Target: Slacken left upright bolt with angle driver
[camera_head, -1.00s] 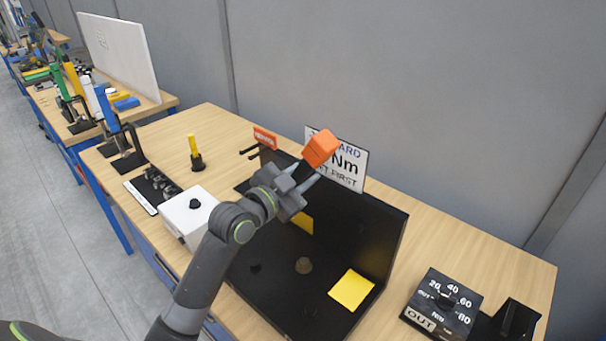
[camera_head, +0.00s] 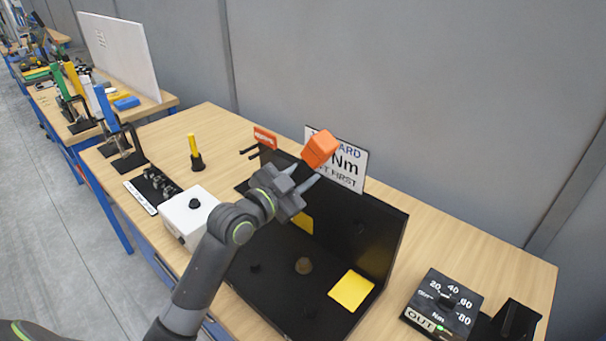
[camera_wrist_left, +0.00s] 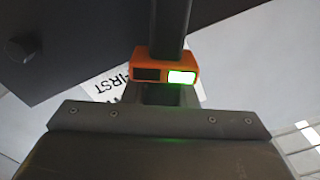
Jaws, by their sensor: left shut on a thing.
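My left gripper (camera_head: 305,185) is shut on the angle driver and holds it in front of the black upright panel (camera_head: 383,235). The driver's orange block (camera_head: 320,149) stands out above the fingers, in front of the white sign. In the left wrist view, the driver's orange collar (camera_wrist_left: 166,68) has a dark window and a bright green lit window, with a dark shaft running up from it. A dark round bolt head (camera_wrist_left: 22,47) shows on a dark panel at the left there. My arm covers part of the upright, so I cannot tell where the left bolt is. My right gripper is out of view.
A white box (camera_head: 188,218) stands left and a dial box (camera_head: 443,302) right. A yellow-handled tool (camera_head: 194,150) stands behind. A white sign (camera_head: 345,168) is behind the upright.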

